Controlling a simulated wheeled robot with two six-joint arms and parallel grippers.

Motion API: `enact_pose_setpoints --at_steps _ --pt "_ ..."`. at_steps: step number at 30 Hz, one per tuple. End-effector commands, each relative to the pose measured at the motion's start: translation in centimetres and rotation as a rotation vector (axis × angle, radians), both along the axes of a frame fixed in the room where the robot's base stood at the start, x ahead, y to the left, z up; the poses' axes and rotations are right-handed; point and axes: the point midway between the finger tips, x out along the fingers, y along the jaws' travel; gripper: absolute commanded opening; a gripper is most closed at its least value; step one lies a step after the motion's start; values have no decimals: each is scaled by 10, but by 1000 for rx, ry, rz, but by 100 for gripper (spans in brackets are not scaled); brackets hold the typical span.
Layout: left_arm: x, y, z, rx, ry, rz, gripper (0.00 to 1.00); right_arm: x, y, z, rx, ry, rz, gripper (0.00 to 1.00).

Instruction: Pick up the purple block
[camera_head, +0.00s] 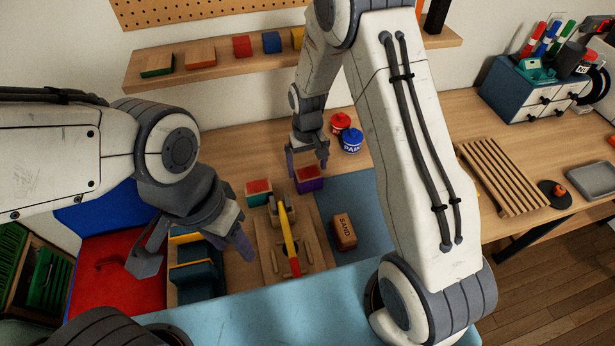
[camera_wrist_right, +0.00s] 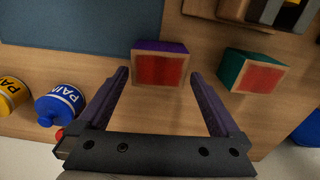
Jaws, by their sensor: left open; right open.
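The purple block (camera_head: 310,179) stands on the wooden table, with a red face and purple sides. In the right wrist view the purple block (camera_wrist_right: 159,66) lies ahead of and between the fingers, apart from both. My right gripper (camera_head: 308,170) is open and empty, just above and behind the block in the head view; its fingers also show in the wrist view (camera_wrist_right: 160,100). My left gripper (camera_head: 195,258) is open and empty over the left side of the table, near the red surface.
A teal block (camera_head: 258,191) with a red face stands left of the purple block. A blue paint can (camera_head: 352,141) and a red can (camera_head: 340,121) stand behind right. A sand block (camera_head: 344,232) lies on the blue mat (camera_head: 362,200). A wooden fixture (camera_head: 270,245) is in front.

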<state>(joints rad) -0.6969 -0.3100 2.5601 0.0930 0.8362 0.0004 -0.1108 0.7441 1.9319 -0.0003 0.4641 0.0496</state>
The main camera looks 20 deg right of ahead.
Motion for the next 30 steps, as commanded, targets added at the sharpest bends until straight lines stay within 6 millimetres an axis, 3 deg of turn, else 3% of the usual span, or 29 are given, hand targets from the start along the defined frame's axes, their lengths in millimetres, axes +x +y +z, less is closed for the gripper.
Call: enact_pose_setpoints --at_steps 4,9,17,18,21,24,30 --pt "0 0 14 0 0 1 50 -4 -2 -19 0 7 0 100" --pt "0 0 18 0 0 1 50 -3 -2 -40 0 4 0 100" --pt "0 0 17 0 0 1 50 -3 -2 -45 0 1 0 100" --pt "0 0 17 0 0 1 50 -3 -2 -44 0 1 0 96" --pt "0 0 17 0 0 1 50 -3 -2 -44 0 1 0 58" --pt "0 0 17 0 0 1 50 -3 -2 -44 0 1 0 27" --pt "0 0 17 0 0 1 50 -3 -2 -44 0 1 0 27"
